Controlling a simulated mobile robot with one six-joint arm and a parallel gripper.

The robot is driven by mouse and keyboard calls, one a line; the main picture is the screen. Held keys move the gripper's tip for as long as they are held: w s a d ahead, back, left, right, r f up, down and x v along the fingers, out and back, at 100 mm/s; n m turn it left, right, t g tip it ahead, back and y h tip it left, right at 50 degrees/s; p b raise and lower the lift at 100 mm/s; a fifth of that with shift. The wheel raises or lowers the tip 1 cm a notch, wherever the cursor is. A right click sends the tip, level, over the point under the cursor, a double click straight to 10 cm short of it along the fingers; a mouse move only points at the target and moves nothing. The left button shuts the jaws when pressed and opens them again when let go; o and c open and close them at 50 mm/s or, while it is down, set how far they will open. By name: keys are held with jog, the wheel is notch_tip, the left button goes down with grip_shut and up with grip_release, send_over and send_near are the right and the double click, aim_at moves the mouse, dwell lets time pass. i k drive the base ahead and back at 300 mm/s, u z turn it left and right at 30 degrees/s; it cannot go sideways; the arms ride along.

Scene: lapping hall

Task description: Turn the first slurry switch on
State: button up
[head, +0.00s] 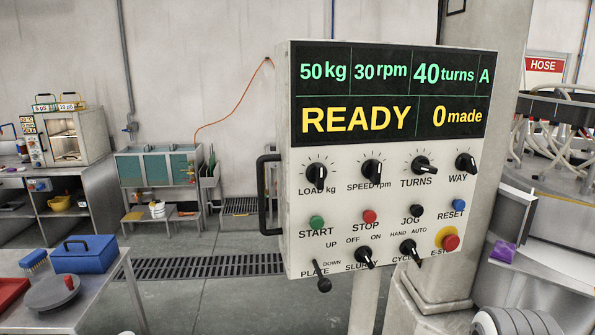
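The white control panel (465,200) stands at the centre right, tilted a little in the head view. The slurry switch (365,258) is a black knob in its lower row, between the PLATE lever and the CYCLE knob. OFF is printed at its upper left and ON at its upper right. Its pointer seems to lean up and left towards OFF, but it is small. Only one slurry switch shows. My gripper is not in view.
The PLATE lever (323,284), the CYCLE knob (408,251) and the red emergency stop (450,242) sit near the switch. The display (390,95) reads READY and 0 made. A steel table (105,290) with a blue box (83,254) stands at left. Open floor lies between.

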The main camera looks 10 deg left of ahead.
aim_at(363, 254)
jog(key=u, duration=1.85)
jog(key=k, duration=1.3)
jog(key=z, duration=1.6)
jog(key=i, duration=1)
jog(key=z, duration=0.1)
